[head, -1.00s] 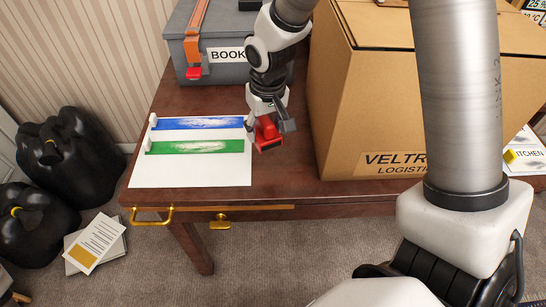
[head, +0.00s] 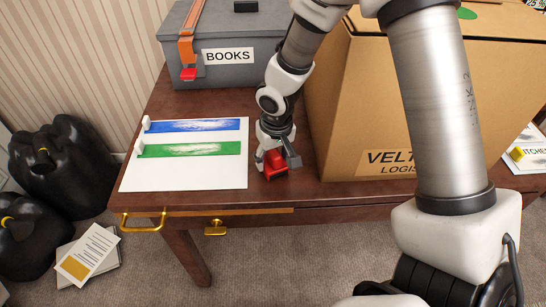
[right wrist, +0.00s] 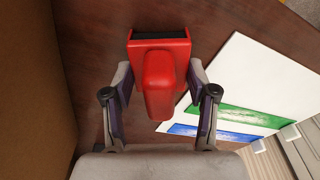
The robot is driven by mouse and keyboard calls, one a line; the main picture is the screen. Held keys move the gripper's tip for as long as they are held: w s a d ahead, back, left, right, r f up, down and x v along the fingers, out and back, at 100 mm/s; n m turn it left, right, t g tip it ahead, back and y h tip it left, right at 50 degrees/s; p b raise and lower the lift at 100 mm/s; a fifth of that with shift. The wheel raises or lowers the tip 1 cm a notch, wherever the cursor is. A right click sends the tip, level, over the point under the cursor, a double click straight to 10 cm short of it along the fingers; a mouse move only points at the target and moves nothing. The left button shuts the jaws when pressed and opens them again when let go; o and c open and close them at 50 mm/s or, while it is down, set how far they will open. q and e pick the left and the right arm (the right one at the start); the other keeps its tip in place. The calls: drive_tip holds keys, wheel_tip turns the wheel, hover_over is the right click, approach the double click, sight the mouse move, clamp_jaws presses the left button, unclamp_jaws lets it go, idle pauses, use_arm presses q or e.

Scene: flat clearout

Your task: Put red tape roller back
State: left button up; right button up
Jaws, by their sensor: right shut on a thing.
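The red tape roller (head: 275,168) is near the table's front, just right of the white sheet. It also shows in the right wrist view (right wrist: 159,75), between the two fingers. My right gripper (head: 277,160) points down and is shut on the roller; in the right wrist view its fingers (right wrist: 160,88) flank the red handle. I cannot tell whether the roller touches the table. The white sheet (head: 185,176) lies flat with a blue strip (head: 193,125) and a green strip (head: 192,148). My left gripper is not in view.
A large cardboard box (head: 345,110) stands close to the right of the gripper. A grey box (head: 225,72) labelled BOOKS stands at the back left. The dark wooden table (head: 190,198) has a brass handle (head: 143,222) at its front. Black bags (head: 65,155) are on the floor at left.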

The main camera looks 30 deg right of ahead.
drive_tip(key=o, duration=1.2)
drive_tip(key=shift+f, duration=0.15)
drive_tip(key=shift+r, duration=0.25)
drive_tip(key=r+p, duration=0.1)
drive_tip(key=r, duration=0.3)
drive_tip(key=s+r+p, duration=0.1)
drive_tip(key=r, duration=0.3)
drive_tip(key=r+p, duration=0.1)
drive_tip(key=r, duration=0.3)
drive_tip(key=shift+s+a, duration=0.15)
drive_tip(key=shift+s, duration=0.1)
